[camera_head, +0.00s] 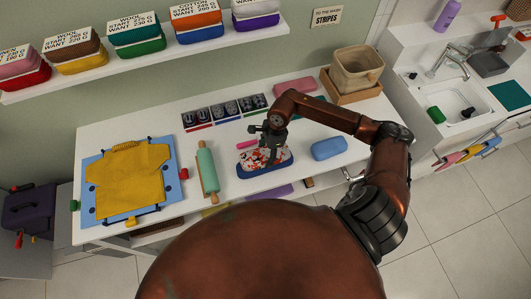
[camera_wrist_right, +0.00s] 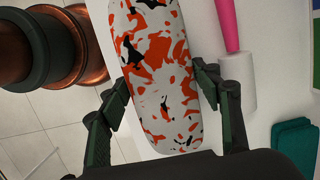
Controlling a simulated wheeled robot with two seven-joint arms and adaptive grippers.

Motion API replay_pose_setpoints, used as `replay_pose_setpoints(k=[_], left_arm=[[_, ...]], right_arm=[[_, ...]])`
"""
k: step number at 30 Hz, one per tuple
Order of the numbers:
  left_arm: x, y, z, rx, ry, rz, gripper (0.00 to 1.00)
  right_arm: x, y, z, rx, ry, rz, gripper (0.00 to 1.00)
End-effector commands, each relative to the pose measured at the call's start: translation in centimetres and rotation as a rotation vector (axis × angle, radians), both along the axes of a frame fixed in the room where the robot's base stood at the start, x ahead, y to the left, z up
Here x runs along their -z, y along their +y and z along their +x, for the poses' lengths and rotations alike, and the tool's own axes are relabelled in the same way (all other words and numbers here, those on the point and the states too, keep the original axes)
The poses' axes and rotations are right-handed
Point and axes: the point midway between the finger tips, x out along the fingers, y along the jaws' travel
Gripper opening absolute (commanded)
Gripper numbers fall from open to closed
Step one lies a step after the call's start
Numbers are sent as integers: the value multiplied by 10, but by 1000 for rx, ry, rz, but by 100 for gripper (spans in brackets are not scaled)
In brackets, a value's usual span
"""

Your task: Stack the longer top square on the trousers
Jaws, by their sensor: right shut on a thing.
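A rounded folded piece with a white, orange-red and black pattern (camera_head: 262,157) is in the middle of the white counter, and it also fills the middle of the right wrist view (camera_wrist_right: 165,75). My right gripper (camera_head: 270,143) is shut on it, with one finger along each long side. A dark blue rounded piece (camera_head: 267,168) shows under its front edge in the head view; I cannot tell whether the two touch. A light blue folded piece (camera_head: 328,148) lies to the right. I cannot tell by sight which piece is the trousers. My left gripper is not in view.
A yellow top (camera_head: 128,178) lies on a blue board (camera_head: 88,205) at left. A green rolling pin (camera_head: 207,168) lies beside the patterned piece. A beige basket (camera_head: 355,70) and a pink folded piece (camera_head: 295,86) are at the back. Free counter shows around the light blue piece.

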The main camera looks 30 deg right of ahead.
Motion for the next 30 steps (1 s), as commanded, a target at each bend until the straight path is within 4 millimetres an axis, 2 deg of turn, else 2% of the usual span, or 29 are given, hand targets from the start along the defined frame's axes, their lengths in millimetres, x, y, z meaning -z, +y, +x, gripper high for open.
replay_pose_setpoints(k=[23, 24, 30], left_arm=[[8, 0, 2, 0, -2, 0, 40], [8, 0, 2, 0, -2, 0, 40], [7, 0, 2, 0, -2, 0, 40]], right_arm=[[7, 0, 0, 0, 1, 0, 45], [7, 0, 0, 0, 1, 0, 60], [7, 0, 0, 0, 0, 0, 73]])
